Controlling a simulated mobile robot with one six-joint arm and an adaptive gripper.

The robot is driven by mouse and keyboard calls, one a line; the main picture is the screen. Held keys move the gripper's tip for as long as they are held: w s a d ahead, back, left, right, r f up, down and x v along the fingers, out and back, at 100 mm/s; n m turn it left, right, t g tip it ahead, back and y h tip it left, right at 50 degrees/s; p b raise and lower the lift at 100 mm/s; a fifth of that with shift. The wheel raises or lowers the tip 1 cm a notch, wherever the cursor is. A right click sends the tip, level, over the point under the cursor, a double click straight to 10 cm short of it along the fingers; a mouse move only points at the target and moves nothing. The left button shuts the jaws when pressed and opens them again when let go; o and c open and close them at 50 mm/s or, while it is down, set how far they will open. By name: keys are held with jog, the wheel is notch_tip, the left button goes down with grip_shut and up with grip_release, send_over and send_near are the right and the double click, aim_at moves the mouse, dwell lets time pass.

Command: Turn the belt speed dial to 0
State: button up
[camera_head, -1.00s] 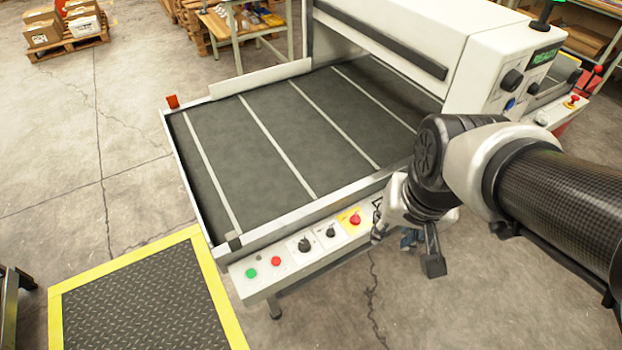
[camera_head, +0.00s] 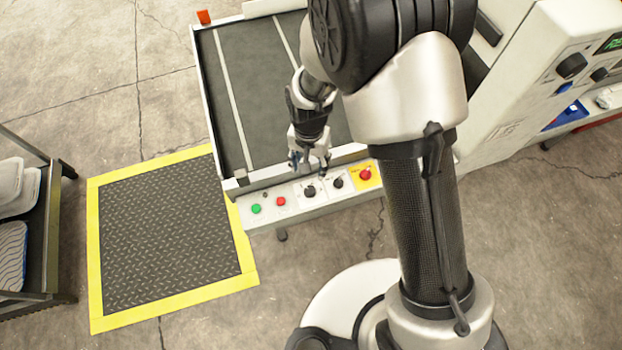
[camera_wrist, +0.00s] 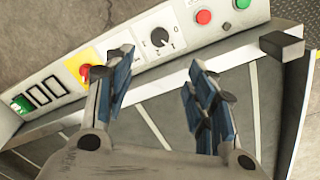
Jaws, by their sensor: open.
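The front control panel (camera_head: 268,207) of the belt machine carries two black dials. One black dial (camera_head: 309,191) sits between the red button and the other dial (camera_head: 338,183). The second dial (camera_wrist: 119,53) is partly hidden by a finger. My gripper (camera_head: 309,164) is open and empty just behind the first dial, over the belt's front edge. In the wrist view my gripper (camera_wrist: 160,75) has its fingertips apart on either side below that dial, not touching it.
A green button (camera_head: 256,208) and a red button (camera_head: 281,201) are left on the panel; a red emergency button (camera_head: 365,174) on yellow is right. The grey belt (camera_head: 262,90) lies behind. A yellow-edged mat (camera_head: 170,230) and a rack (camera_head: 45,225) are left.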

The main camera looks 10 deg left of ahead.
aim_at(310, 190)
notch_tip(310, 190, down, 16)
jog(key=b, duration=0.4)
jog(key=shift+r, duration=0.15)
jog(key=c, duration=1.1)
